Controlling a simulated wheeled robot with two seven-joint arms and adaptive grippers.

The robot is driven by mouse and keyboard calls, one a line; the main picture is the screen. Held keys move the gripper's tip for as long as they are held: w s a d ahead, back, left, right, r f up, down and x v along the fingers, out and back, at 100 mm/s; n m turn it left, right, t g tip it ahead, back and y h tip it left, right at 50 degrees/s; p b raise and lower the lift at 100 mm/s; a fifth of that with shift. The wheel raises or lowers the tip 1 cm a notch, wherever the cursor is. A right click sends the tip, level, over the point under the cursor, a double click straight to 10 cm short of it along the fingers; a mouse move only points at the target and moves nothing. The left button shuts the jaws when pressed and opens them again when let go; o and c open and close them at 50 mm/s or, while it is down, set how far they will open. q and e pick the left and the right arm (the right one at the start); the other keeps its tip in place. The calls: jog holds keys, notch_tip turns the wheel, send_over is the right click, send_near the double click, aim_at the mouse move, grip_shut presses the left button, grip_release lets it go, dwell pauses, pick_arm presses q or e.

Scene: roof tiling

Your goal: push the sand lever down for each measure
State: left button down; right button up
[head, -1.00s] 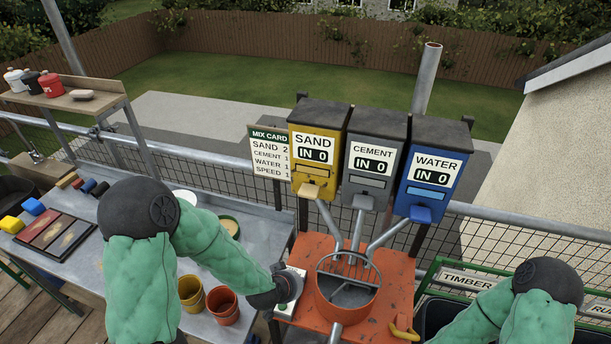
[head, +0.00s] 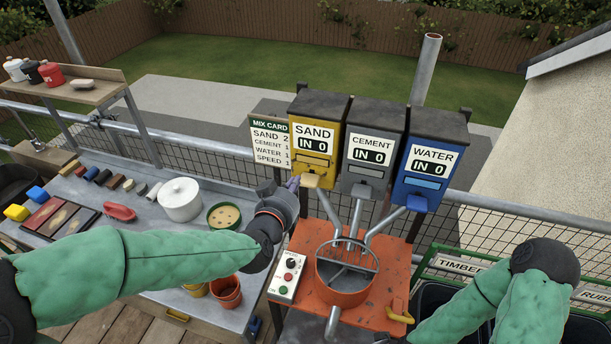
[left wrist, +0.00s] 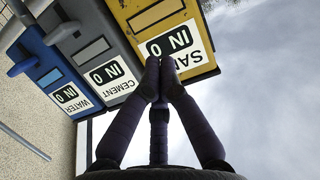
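The yellow sand hopper (head: 318,125) stands left of the grey cement hopper (head: 372,145) and the blue water hopper (head: 429,160); each counter reads IN 0. The sand lever (head: 311,181) sticks out below the sand hopper. My left gripper (head: 293,184) is just left of this lever, its fingertips close to it; I cannot tell whether they touch. In the left wrist view its dark fingers (left wrist: 159,72) come together at the tips, with nothing seen between them, in front of the sand hopper (left wrist: 172,25). My right gripper is out of view; only its arm shows.
The mix card (head: 270,145) reads sand 2, cement 1, water 1, speed 1. An orange mixer (head: 346,290) sits below the chutes, with a control box (head: 289,277) on its left. The workbench left holds a white pot (head: 180,200), pads and tools.

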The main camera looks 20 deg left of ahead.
pick_arm(q)
jog(key=shift+w, duration=0.1)
send_over(309, 180)
jog(key=s, duration=0.1)
jog(key=f, duration=0.2)
jog(key=shift+s+a+f, duration=0.2)
jog(key=shift+a+f, duration=0.1)
jog(key=shift+a, duration=0.05)
notch_tip(309, 180, down, 2)
jog(key=shift+f+b, duration=0.25)
jog(key=shift+b, duration=0.05)
jog(key=shift+f, duration=0.7)
jog(key=shift+f, duration=0.1)
